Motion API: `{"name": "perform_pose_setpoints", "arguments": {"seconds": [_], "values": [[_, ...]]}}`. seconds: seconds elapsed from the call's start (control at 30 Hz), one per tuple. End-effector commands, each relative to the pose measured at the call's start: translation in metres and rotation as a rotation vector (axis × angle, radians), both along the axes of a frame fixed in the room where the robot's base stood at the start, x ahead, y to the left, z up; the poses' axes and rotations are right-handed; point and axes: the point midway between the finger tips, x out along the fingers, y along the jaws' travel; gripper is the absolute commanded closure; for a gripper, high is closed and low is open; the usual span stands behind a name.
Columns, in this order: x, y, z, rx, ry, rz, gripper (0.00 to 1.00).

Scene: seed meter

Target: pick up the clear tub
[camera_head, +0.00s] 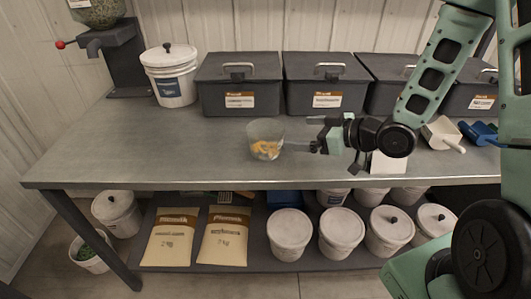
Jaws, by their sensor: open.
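The clear tub (266,132) stands upright on the grey bench (200,155), left of the middle of its front part. It is see-through and holds yellowish-orange contents at the bottom. My gripper (300,146) comes in from the right, low over the bench, with its fingers pointing left at the tub. The jaws are open, and the fingertips are right beside the tub's right wall. I cannot tell from this view whether they touch it or reach around it.
Lidded dark bins (240,83) line the back of the bench, with a white lidded bucket (171,76) and a seed dispenser (110,45) at left. A white scoop (443,135) and blue scoop (479,133) lie right. Bench left of the tub is clear.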

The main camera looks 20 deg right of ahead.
Motion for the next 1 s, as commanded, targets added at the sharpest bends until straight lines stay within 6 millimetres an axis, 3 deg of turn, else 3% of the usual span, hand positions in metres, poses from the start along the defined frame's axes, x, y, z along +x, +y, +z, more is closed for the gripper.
{"name": "perform_pose_setpoints", "arguments": {"seconds": [0.03, 0.33, 0.53, 0.83, 1.0], "values": [[0.003, 0.002, -0.008, -0.003, -0.005, 0.002, 0.0], [0.018, 0.014, -0.014, -0.002, -0.005, 0.002, 0.0], [0.044, 0.035, -0.02, 0.001, 0.0, 0.003, 0.0], [0.06, 0.049, -0.028, 0.0, 0.002, 0.004, 0.0], [0.078, 0.065, -0.037, 0.001, 0.001, 0.003, 0.0]]}}
